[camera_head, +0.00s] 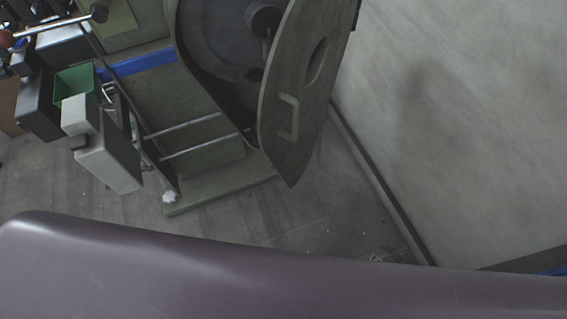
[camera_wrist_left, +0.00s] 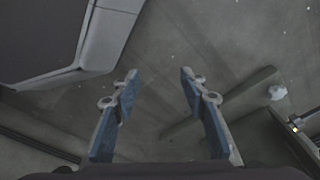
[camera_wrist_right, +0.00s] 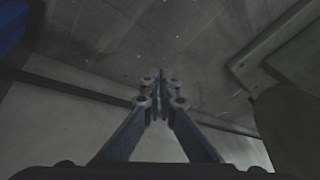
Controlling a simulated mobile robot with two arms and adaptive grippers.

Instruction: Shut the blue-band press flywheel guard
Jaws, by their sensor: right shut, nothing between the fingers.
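The flywheel guard (camera_head: 311,130) of the press stands open in the head view. It is a flat grey-green cover with an oval slot and a small handle (camera_head: 287,117). It swings out to the right of the round flywheel housing (camera_head: 215,55), leaving the interior exposed. A blue band (camera_head: 145,62) runs across the press body at the left. My left gripper (camera_wrist_left: 159,78) is open and empty above the floor in its wrist view. My right gripper (camera_wrist_right: 158,76) is shut and empty in its wrist view. Neither gripper visibly touches the guard.
A green bin (camera_head: 76,82) and grey boxes (camera_head: 108,162) stand left of the press. The press base plate (camera_head: 222,192) has a white knob (camera_head: 170,197) at its corner. A large pale panel (camera_head: 460,130) lies to the right. Bare floor (camera_head: 270,225) shows in front of the press.

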